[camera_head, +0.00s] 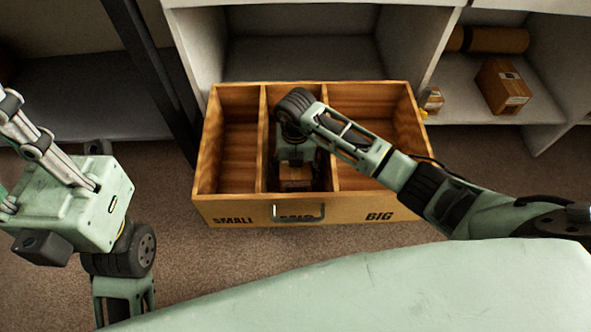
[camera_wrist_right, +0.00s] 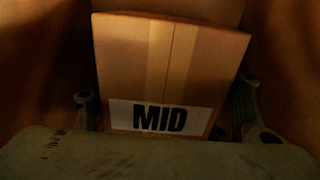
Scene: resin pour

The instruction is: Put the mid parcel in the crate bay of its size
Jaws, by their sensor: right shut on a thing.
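The mid parcel (camera_wrist_right: 165,65) is a brown cardboard box with a white label reading MID, filling the middle of the right wrist view. My right gripper (camera_wrist_right: 168,115) is shut on it, with a finger at either side. In the head view the right gripper (camera_head: 295,165) reaches down into the middle bay of the wooden crate (camera_head: 350,209). A bit of the parcel (camera_head: 297,185) shows below it, inside that bay. Whether it touches the bay floor is unclear. My left gripper (camera_head: 40,150) is at the left, away from the crate, its fingertips partly cut off.
The crate's left bay (camera_head: 238,140) is marked SMALL and its right bay (camera_head: 385,195) BIG; both look empty. A handle (camera_head: 299,212) covers the middle marking. A shelf at the right holds a box (camera_head: 503,87), a smaller box (camera_head: 432,99) and a cylinder (camera_head: 490,40).

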